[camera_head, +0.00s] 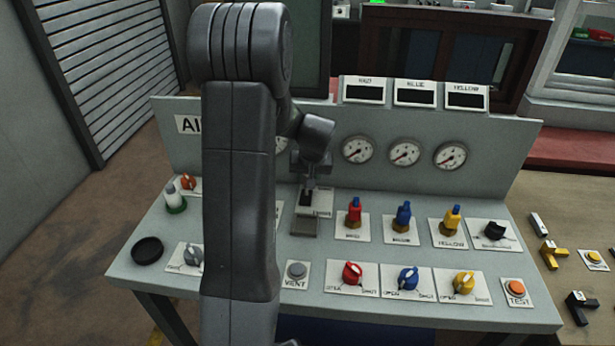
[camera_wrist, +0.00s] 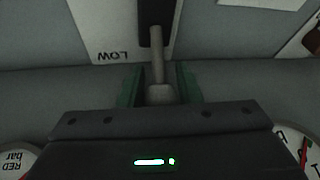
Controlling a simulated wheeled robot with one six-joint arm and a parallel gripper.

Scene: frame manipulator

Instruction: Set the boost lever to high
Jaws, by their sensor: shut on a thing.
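The boost lever (camera_wrist: 157,55) is a pale grey stem with a wider end, rising from a dark slot (camera_wrist: 155,14) in the wrist view. My gripper (camera_wrist: 159,82) has its two green fingers on either side of the wider end and is shut on it. A white plate (camera_wrist: 112,45) beside the slot reads LOW, upside down in this view. In the head view my gripper (camera_head: 311,180) is over the lever's plate (camera_head: 322,204), left of the red valve. My arm and gripper hide most of the lever there. No HIGH mark is readable.
Red (camera_head: 354,214), blue (camera_head: 403,216) and yellow (camera_head: 452,219) valves stand to the right. Several round gauges (camera_head: 404,153) are on the upright back panel (camera_head: 505,160). A grey VENT button (camera_head: 297,270) and coloured knobs (camera_head: 352,273) lie nearer. My arm hides the left-middle of the console.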

